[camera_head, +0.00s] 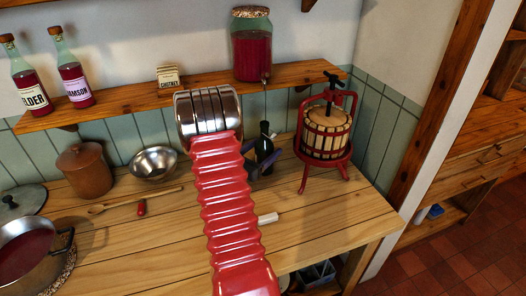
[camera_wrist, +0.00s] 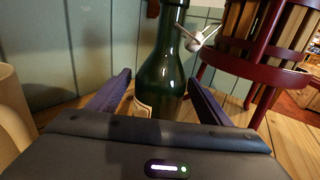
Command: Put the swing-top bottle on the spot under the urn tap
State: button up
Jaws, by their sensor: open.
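The swing-top bottle (camera_wrist: 163,80) is dark green glass with a pale label and a white stopper hanging on its wire at the right of the neck. It stands upright on the worktop and also shows in the head view (camera_head: 264,148), partly behind my arm. The urn (camera_head: 252,52), a glass jar of red liquid with a cork lid, stands on the shelf. Its tap (camera_head: 266,79) hangs at the shelf's front edge. The spot under it is not clearly visible.
A red fruit press (camera_head: 327,130) stands close right of the bottle. The shelf (camera_head: 120,98) runs above, with two labelled bottles and a chutney box. A steel bowl (camera_head: 154,162), brown crock (camera_head: 85,170) and pot (camera_head: 30,250) are left. The worktop's right front is mostly clear.

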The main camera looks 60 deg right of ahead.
jog(key=w+a, duration=0.2)
jog(key=a, duration=0.9)
jog(key=shift+w+a, duration=0.15)
jog(key=shift+a, duration=0.25)
jog(key=shift+r, duration=0.1)
dwell(0.3)
